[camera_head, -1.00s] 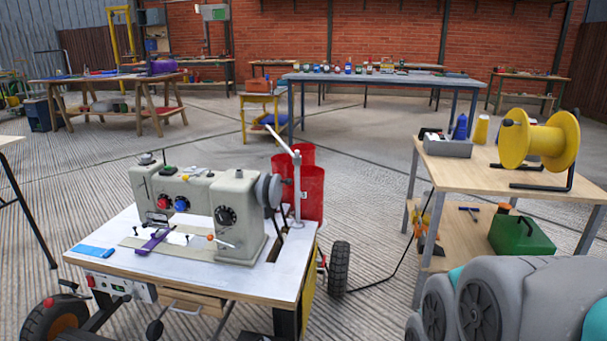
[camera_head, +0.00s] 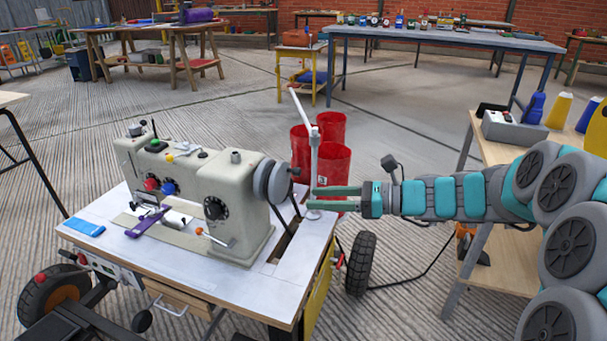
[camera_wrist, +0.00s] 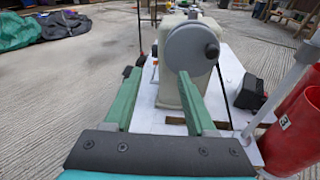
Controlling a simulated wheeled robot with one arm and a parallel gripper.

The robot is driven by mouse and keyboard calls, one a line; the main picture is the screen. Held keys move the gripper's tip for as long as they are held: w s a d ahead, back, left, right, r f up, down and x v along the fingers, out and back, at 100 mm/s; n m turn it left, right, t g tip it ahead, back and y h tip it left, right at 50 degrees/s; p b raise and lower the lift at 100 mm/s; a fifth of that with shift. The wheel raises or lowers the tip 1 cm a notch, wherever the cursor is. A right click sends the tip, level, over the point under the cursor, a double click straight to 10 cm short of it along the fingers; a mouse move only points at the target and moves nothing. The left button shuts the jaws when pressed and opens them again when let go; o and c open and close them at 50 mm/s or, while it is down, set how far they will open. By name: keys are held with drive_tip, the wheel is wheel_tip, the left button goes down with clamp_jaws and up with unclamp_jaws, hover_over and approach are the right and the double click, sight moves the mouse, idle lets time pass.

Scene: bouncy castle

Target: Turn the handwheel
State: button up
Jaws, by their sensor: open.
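The handwheel (camera_head: 271,182) is a grey disc with a dark knob on the right end of a beige sewing machine (camera_head: 200,190). In the wrist view the handwheel (camera_wrist: 187,52) faces me, its dark hub or knob at its right. My gripper (camera_head: 313,198) reaches in from the right, its two green fingers pointing at the handwheel and a short gap short of it. The fingers are apart and empty; in the wrist view my gripper (camera_wrist: 159,74) has the handwheel beyond its tips, nearer the right finger.
A white thread stand (camera_head: 313,135) rises close behind my fingers. Red bins (camera_head: 332,160) stand behind the table (camera_head: 110,238). A wooden shelf table (camera_head: 510,280) is at the right. A purple cloth (camera_head: 148,222) lies at the needle area.

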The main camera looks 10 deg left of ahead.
sight(301, 173)
drive_tip(key=w+d+m+t+y, duration=0.1)
drive_tip(key=w+m+t, duration=0.25)
drive_tip(key=w, duration=0.35)
drive_tip(key=shift+g, duration=0.45)
drive_tip(key=a, duration=0.4)
drive_tip(key=w+a, duration=0.1)
drive_tip(key=a, duration=0.2)
drive_tip(key=shift+r, duration=0.25)
clamp_jaws()
